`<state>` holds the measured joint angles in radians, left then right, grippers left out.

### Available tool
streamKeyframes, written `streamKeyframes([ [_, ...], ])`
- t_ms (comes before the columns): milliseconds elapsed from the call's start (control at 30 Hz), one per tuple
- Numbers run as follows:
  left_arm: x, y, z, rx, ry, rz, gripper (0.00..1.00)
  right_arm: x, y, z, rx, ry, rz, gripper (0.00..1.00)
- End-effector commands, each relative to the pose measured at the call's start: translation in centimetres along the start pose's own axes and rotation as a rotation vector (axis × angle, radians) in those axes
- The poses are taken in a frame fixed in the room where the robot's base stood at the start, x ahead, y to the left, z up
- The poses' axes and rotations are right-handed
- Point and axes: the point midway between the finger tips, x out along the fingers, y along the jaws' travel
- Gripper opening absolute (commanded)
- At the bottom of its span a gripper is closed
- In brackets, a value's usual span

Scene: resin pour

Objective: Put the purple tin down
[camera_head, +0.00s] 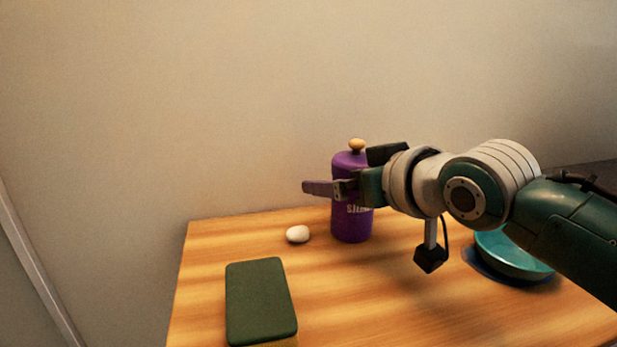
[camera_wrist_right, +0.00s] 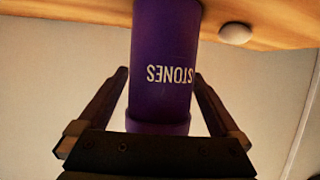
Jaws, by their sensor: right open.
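The purple tin (camera_head: 351,222) stands upright on the wooden table, with a light wooden knob on its lid. It also shows in the right wrist view (camera_wrist_right: 160,60), upside down, with the word STONES on its side. My right gripper (camera_head: 345,186) is open, with one finger on each side of the tin's upper part. In the right wrist view a gap shows between the tin and the fingers (camera_wrist_right: 160,95). The gripper hides part of the tin in the head view. My left gripper is not in view.
A white stone (camera_head: 298,234) lies just left of the tin. A dark green box-like block (camera_head: 261,300) lies at the table's front left. A teal bowl (camera_head: 513,262) stands at the right, partly behind my right arm. The wooden table (camera_head: 370,300) is clear at front centre.

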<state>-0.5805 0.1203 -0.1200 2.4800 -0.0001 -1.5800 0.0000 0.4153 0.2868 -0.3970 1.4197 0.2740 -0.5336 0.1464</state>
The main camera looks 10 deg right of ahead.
Motion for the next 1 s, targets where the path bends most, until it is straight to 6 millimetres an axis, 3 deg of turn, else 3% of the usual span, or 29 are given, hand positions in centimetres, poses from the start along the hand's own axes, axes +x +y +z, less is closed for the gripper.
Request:
streamKeyframes([
  [500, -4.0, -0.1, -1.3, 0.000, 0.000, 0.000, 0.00, -9.8, 0.0, -0.1, -0.001, -0.004, 0.001, 1.00],
  [700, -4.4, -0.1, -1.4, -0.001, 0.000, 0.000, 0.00, -11.6, 0.1, 0.0, 0.000, -0.002, 0.001, 1.00],
  [1000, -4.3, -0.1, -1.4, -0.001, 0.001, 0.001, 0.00, -11.8, 0.0, 0.0, 0.000, -0.001, 0.001, 1.00],
])
